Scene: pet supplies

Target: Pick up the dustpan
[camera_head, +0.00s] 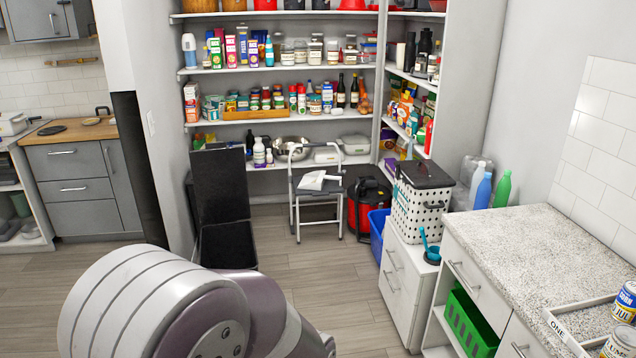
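A white item (318,182), perhaps the dustpan, lies on the seat of a small folding step stool (317,207) in front of the pantry shelves. It looks flat with a short part sticking out to the right; it is too small to be sure what it is. A teal-handled tool (425,240) stands in a dark round holder at the side of the white cabinet; I cannot tell exactly what it is. My arm's large white and purple links fill the lower left, but neither gripper shows in the head view.
An open black bin (222,190) stands left of the stool. A red and black canister (367,205) and a blue crate (377,235) stand to its right. A speckled counter (540,255) with a green basket (468,322) below lies at right. The wooden floor between is clear.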

